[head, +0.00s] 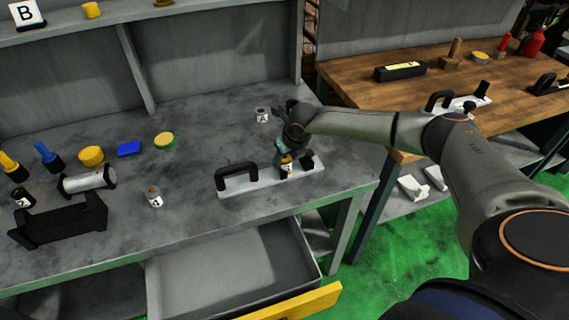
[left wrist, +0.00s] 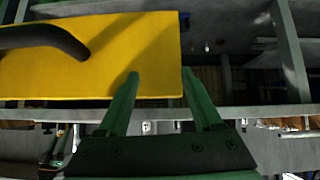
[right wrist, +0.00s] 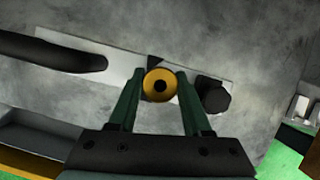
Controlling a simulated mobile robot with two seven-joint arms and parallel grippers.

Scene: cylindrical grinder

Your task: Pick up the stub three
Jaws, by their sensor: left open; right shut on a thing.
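My right gripper (head: 285,152) is shut on a small stub (head: 287,167) with a pale label, whose mark I cannot read. Other labelled stubs stand on the grey bench: one at the back (head: 262,115), one nearer the front (head: 155,198), one at the far left (head: 23,198). My left gripper (left wrist: 160,80) is open and empty, close to a yellow drawer front (left wrist: 120,50).
The white plate (head: 255,184) has a black handle and a black knob. A black holder (head: 60,222), a grey cylinder (head: 87,181), a blue block (head: 129,149) and round yellow pieces sit left. An open drawer (head: 230,270) juts out below. A wooden table (head: 420,90) stands right.

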